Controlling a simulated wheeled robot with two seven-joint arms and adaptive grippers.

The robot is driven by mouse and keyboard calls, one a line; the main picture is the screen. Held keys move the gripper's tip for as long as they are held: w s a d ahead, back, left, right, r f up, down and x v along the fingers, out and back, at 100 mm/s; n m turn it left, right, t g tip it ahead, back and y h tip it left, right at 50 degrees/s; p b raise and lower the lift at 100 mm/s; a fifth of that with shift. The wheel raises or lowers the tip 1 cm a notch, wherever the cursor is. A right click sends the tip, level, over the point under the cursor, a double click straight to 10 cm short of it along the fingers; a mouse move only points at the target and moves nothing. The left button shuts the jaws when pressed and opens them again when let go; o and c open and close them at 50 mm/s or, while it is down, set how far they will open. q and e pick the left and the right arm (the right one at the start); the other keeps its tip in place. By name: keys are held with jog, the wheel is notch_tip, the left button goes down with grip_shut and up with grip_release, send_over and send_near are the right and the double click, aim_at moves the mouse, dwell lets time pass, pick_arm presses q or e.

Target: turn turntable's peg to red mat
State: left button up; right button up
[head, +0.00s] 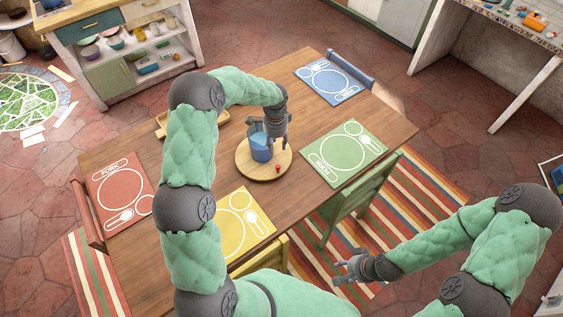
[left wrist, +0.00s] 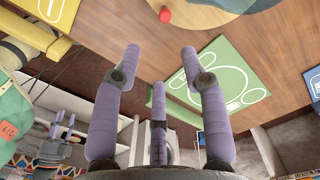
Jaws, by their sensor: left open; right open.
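The round wooden turntable (head: 245,168) sits mid-table with a blue pitcher (head: 260,150) on it. Its small red peg (head: 278,168) stands near the rim, on the side facing the gap between the green and yellow mats. The red mat (head: 108,208) lies at the table's left end. My left gripper (head: 277,146) is open and empty, above the turntable beside the pitcher, apart from the peg. In the left wrist view, the peg (left wrist: 165,15) and the turntable edge (left wrist: 225,5) show beyond the open fingers (left wrist: 160,56). My right gripper (head: 346,268) is open and empty, off the table's front side.
A green mat (head: 322,169) lies right, a blue mat (head: 345,95) at the far right, a yellow mat (head: 262,231) in front. A wooden tray (head: 163,125) sits left of the turntable, partly behind my left arm. Chairs stand around the table.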

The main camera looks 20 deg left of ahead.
pick_arm(q)
jog(key=f+b, duration=0.2)
jog(key=b, duration=0.4)
send_over(278, 166)
notch_tip(278, 166, down, 5)
notch_tip(278, 166, down, 10)
jog(key=shift+a+f+b, duration=0.15)
jog(key=shift+f+b, duration=0.05)
jog(key=shift+b, duration=0.65)
grip_shut()
